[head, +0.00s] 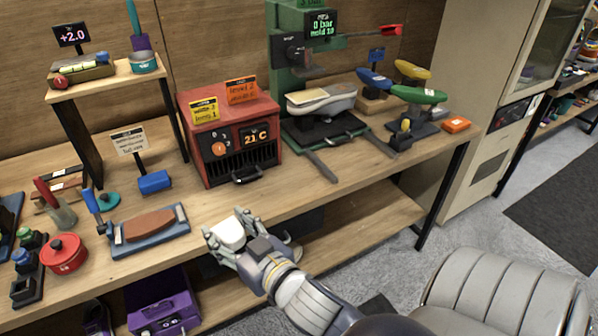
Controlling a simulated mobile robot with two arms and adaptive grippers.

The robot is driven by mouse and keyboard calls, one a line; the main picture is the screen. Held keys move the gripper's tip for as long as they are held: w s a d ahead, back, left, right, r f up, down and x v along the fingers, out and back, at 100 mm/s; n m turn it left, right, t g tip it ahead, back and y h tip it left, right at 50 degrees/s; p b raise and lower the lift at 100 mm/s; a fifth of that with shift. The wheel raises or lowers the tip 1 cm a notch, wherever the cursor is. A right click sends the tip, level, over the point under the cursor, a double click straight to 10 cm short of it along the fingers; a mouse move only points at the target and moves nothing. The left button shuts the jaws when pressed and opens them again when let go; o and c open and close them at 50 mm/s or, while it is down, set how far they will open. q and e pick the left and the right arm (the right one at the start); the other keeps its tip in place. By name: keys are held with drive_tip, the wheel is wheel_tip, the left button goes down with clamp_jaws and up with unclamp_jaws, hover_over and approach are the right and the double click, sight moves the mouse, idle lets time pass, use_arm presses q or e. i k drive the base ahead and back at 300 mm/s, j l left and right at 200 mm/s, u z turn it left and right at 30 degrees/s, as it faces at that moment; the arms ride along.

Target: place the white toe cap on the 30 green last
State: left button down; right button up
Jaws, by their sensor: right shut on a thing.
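My right gripper (230,250) is shut on the white toe cap (230,232) and holds it near the front edge of the workbench. The fingers hide the sides of the cap. The green last (418,94) points sideways on a dark stand at the bench's right end, beside a blue last (374,79) and a yellow last (412,69). Its number cannot be read. My right gripper is far to the left of the green last. My left gripper is not in view.
A red oven (228,140) and a green press (298,70) holding a pale shoe form (320,99) stand between the cap and the lasts. A grey seat (505,295) stands in front.

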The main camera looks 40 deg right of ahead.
sight(420, 91)
drive_tip(key=i+l+z, duration=0.15)
drive_tip(key=l, duration=0.25)
drive_tip(key=l+z, duration=0.2)
drive_tip(key=l, duration=0.25)
drive_tip(key=i+l+z, duration=0.15)
drive_tip(key=l, duration=0.25)
drive_tip(key=i+l+z, duration=0.2)
drive_tip(key=l, duration=0.15)
